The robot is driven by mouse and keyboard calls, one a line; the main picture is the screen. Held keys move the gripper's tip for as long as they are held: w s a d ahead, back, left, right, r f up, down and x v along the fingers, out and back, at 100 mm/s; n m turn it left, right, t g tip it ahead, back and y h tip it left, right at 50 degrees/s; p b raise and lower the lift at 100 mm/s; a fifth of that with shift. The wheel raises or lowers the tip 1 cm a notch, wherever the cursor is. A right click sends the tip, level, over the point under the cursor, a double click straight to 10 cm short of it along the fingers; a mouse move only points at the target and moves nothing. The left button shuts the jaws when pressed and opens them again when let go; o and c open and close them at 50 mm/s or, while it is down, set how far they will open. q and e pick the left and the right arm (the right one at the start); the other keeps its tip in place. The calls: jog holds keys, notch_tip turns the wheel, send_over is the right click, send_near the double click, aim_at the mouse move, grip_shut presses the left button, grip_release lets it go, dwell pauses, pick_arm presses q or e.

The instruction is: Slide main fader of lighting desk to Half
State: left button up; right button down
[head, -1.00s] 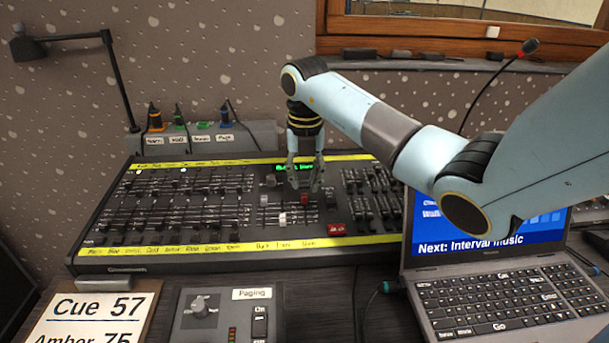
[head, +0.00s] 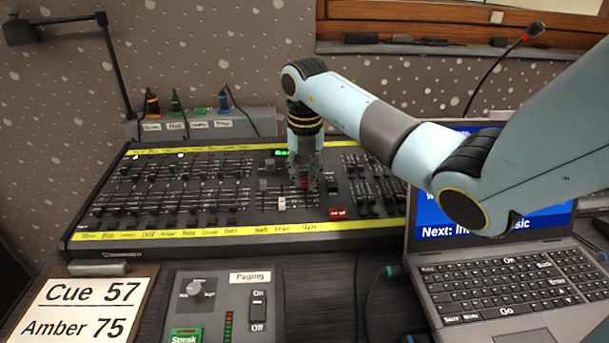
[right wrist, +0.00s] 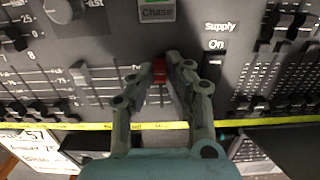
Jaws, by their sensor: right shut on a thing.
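The lighting desk (head: 108,238) stands on the table with rows of faders and yellow label strips. A red fader cap (head: 305,184) sits in the right part of its middle group, above a label that seems to read Main. My right gripper (head: 306,188) reaches down from above and is shut on this red cap. The right wrist view shows the red cap (right wrist: 159,68) between the two fingertips, about midway along the visible part of its slot. The fingers hide part of the slot. My left gripper is not in view.
A white fader cap (head: 282,203) is close left of the red one, and a red switch (head: 338,213) is to its right. The laptop (head: 500,270) stands front right. The paging box (head: 225,310) and cue card (head: 85,308) are in front.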

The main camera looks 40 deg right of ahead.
aim_at(305, 196)
jog(key=shift+a, duration=0.1)
jog(key=shift+s+a+f+p, duration=0.15)
jog(key=shift+s+a+p, duration=0.8)
jog(key=shift+s, duration=0.2)
jog(key=c, duration=1.6)
grip_release()
jog(key=shift+d, duration=0.1)
jog(key=shift+r+p, duration=1.1)
jog(key=shift+r, duration=0.25)
notch_tip(305, 196, up, 12)
jog(key=shift+s+a, duration=0.35)
